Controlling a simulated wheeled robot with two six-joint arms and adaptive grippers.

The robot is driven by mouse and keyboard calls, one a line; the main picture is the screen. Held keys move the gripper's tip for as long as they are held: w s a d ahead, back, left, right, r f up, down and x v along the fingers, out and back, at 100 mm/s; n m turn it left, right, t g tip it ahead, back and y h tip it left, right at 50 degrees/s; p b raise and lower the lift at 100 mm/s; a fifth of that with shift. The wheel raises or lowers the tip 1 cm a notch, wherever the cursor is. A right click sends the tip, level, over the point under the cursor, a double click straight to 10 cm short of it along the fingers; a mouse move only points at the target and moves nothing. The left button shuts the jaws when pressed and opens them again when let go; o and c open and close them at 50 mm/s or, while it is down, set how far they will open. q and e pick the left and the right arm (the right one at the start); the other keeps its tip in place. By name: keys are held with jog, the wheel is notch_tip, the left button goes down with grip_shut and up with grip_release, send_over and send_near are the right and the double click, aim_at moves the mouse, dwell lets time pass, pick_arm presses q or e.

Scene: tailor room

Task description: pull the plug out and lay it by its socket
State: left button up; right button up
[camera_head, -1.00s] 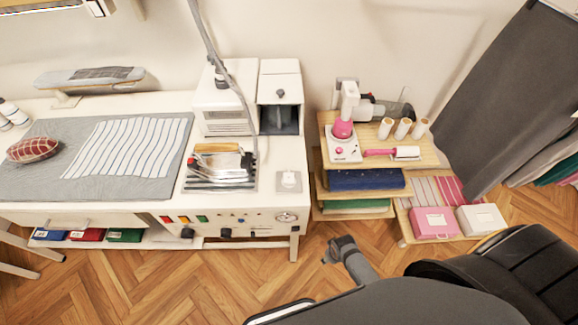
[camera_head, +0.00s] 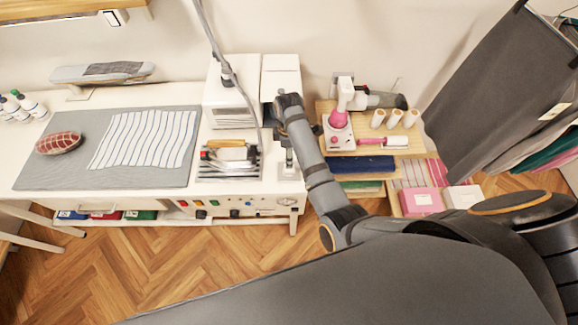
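The white socket plate (camera_head: 281,174) is on the front right corner of the white ironing table (camera_head: 262,188). A small pale piece stood on the socket in the earlier picture. It is now largely hidden behind my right gripper, so I cannot tell whether it is the plug or whether it sits in the socket. My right gripper (camera_head: 290,166) points down over the socket at the end of my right arm, which comes in from the right. Its fingers are too small and covered to show whether they are open or closed. My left gripper is out of view.
An iron (camera_head: 228,156) rests on its stand left of the socket, with a hose rising above it. A white boiler unit (camera_head: 230,106) stands behind. A wooden shelf (camera_head: 411,142) with a pink-and-white machine (camera_head: 339,121) and spools is to the right.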

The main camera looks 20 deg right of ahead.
dwell(0.3)
notch_tip(320, 180, down, 5)
jog(key=shift+f+b, duration=1)
jog(key=shift+f, duration=1)
jog(key=shift+p, duration=0.45)
jog(key=shift+p, duration=0.3)
